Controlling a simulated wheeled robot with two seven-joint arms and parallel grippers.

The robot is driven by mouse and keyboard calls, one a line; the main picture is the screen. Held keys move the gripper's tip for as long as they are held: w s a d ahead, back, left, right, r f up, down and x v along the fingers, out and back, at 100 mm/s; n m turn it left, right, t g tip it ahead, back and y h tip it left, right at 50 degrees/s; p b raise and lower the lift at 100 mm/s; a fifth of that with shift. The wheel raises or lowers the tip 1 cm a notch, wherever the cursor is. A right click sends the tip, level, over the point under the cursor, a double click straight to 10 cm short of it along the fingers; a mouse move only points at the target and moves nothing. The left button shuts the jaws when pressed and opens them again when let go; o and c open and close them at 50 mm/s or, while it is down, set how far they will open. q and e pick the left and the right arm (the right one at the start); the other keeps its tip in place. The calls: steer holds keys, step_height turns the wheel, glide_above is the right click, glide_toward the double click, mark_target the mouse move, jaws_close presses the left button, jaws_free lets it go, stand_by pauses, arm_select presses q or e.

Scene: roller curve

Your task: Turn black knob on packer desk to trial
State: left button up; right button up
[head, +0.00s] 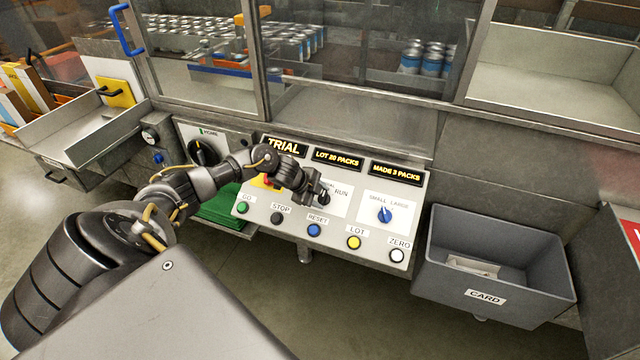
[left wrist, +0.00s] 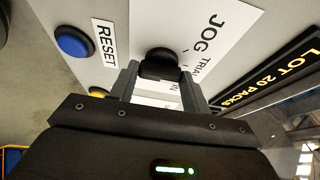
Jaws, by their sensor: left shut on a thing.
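The black knob (head: 323,199) is on a white plate on the sloping packer desk panel (head: 290,225), with RUN legible beside it. In the left wrist view the knob (left wrist: 160,62) sits between the two fingers, and JOG and part of TRIAL show on its plate. My left gripper (head: 314,189) is shut on the knob; the fingers also show in the left wrist view (left wrist: 161,85). The gripper hides part of the knob and its marks, so its exact pointing is hard to tell. The left display (head: 283,146) reads TRIAL. My right gripper is not in view.
A blue knob (head: 385,214) marked SMALL LARGE is to the right. A row of buttons, including the blue RESET (head: 314,230), runs below. Another black knob (head: 202,152) is at the left. A grey CARD bin (head: 497,267) hangs at the right. Glass panels (head: 365,45) stand behind.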

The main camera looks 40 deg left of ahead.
arm_select(q)
steer(key=o, duration=1)
steer(key=b+v, duration=0.2)
steer(key=v, duration=0.9)
steer(key=shift+w, duration=0.1)
